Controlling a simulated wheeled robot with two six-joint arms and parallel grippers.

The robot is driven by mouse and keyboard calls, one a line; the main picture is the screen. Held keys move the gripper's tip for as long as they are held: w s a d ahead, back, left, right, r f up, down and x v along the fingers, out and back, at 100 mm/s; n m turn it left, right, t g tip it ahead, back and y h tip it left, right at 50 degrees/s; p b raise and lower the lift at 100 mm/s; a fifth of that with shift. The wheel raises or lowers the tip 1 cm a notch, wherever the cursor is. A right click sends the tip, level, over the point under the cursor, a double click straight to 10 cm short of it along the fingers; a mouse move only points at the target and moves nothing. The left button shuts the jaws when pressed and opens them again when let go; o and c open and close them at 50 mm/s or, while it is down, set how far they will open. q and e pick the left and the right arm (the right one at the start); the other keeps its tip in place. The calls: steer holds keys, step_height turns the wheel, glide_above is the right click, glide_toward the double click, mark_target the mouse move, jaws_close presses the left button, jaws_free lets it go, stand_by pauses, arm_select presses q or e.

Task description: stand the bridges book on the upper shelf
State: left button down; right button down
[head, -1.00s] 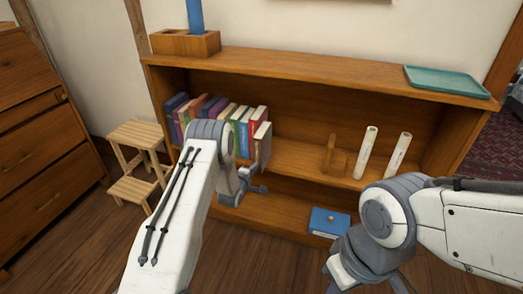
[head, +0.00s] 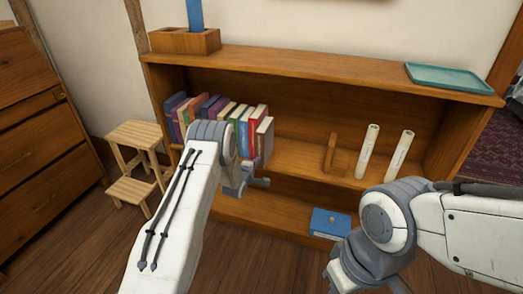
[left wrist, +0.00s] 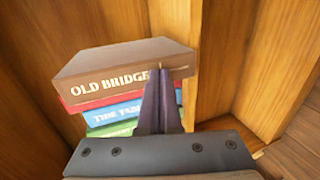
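The bridges book (head: 265,138), grey-brown with "OLD BRIDGE" readable on its spine, stands upright on the upper shelf (head: 300,160) at the right end of the book row. In the left wrist view the book (left wrist: 120,65) lies against a red book, its spine towards the camera. My left gripper (head: 262,184) is in front of the shelf, just below the book. In the wrist view its fingers (left wrist: 160,72) are together and empty, overlapping the spine's end; contact is unclear. My right gripper (head: 338,282) is low at the right, its fingertips unclear.
A wooden bookend (head: 330,153) and two pale rolls (head: 368,150) stand right of a clear stretch of shelf. A blue box (head: 330,222) is on the lower level. A teal tray (head: 450,77) lies on top. A step stool (head: 138,160) stands left.

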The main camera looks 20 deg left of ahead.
mark_target(261, 155)
arm_select(q)
steer(key=shift+w+d+f+b, duration=0.1)
steer(key=shift+w+b, duration=1.6)
steer(key=shift+w, duration=0.55)
steer(key=shift+s+r+p, duration=0.2)
steer(key=shift+s+p, duration=0.3)
steer(key=shift+p, duration=0.05)
steer(key=s+p, duration=0.4)
steer(key=s, duration=0.3)
steer(key=shift+f, duration=0.15)
